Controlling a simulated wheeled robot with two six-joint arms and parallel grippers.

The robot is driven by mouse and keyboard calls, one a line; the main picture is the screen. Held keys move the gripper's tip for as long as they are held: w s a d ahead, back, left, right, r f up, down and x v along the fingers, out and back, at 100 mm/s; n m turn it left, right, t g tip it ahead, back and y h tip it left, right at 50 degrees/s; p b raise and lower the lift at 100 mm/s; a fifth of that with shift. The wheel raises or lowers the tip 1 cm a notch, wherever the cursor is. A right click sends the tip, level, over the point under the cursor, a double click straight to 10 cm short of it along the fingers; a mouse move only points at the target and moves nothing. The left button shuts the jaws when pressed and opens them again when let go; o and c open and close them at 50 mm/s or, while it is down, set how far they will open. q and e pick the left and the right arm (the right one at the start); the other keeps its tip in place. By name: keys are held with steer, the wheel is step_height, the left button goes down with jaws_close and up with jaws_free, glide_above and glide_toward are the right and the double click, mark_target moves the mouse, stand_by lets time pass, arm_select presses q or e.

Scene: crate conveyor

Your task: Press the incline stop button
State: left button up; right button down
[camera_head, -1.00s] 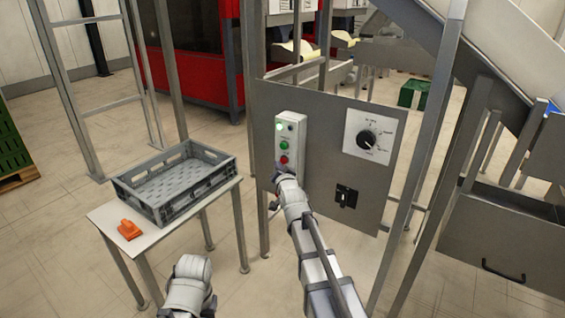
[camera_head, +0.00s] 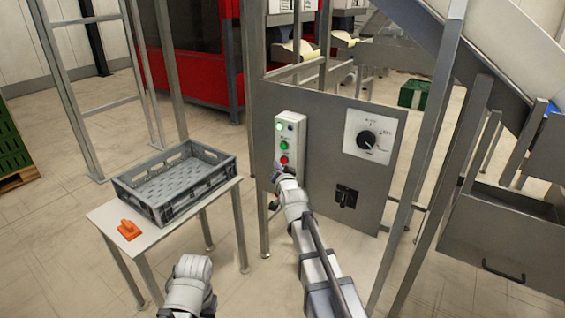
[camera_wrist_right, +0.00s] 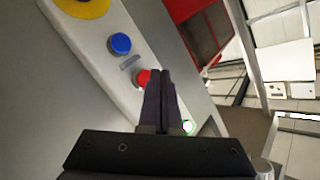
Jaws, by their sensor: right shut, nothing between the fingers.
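A pale control box (camera_head: 301,135) is mounted on the grey panel. It carries a lit green lamp (camera_head: 279,127), a green button (camera_head: 283,145) and a red button (camera_head: 285,160); the labels are too small to read. My right gripper (camera_head: 278,168) is shut and empty, just below the red button in the head view. In the right wrist view my closed fingertips (camera_wrist_right: 160,75) overlap the edge of the red button (camera_wrist_right: 141,78); I cannot tell whether they touch it. A blue button (camera_wrist_right: 120,43) and a yellow disc (camera_wrist_right: 84,5) lie farther along the box.
The grey panel (camera_head: 325,170) also holds a rotary dial (camera_head: 366,140) and a black switch (camera_head: 346,196). A grey crate (camera_head: 148,213) and an orange object (camera_head: 129,229) sit on a small table (camera_head: 118,250) at left. Metal posts stand right of the panel.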

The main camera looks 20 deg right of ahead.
steer(key=shift+w+d, duration=0.1)
steer(key=shift+w+d, duration=0.15)
steer(key=shift+d, duration=0.1)
stand_by(0.3)
steer(key=shift+w+d, duration=0.3)
steer(key=shift+d, duration=0.05)
stand_by(0.7)
steer(key=shift+s+a, duration=0.55)
steer(key=shift+a, duration=0.15)
steer(key=shift+s+a, duration=0.8)
steer(key=shift+a, duration=0.2)
steer(key=shift+s+a, duration=0.75)
steer(key=shift+a, duration=0.2)
